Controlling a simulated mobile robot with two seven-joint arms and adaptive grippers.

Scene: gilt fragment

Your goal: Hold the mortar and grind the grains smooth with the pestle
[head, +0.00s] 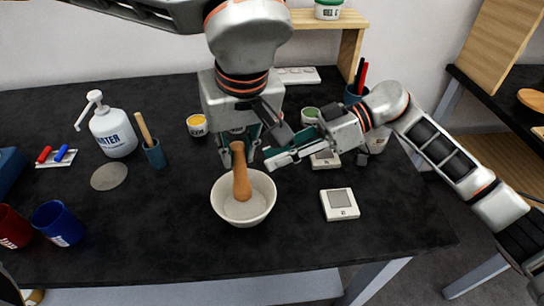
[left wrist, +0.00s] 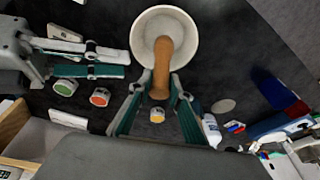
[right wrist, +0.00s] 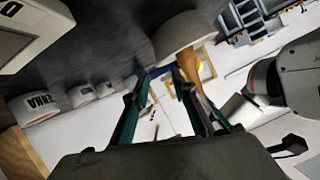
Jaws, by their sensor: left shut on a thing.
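The white mortar (head: 259,208) stands on the dark table in the head view; it also shows in the left wrist view (left wrist: 143,40) and right wrist view (right wrist: 176,34). The brown pestle (head: 241,180) stands steeply in it, lower end inside the bowl. My left gripper (head: 238,155) is shut on the pestle's upper part, above the rim. My right gripper (head: 267,158) is open and empty, just behind and right of the mortar, apart from it; its spread fingers show in the right wrist view (right wrist: 159,76). I cannot make out separate grains in the pale bowl.
A white scale (head: 339,204) lies right of the mortar. A yellow-topped jar (head: 197,126) and a green-topped jar (head: 310,116) stand behind. A white pump bottle (head: 112,132), a blue holder (head: 154,154) and a blue cup (head: 58,224) stand left. The table's front is clear.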

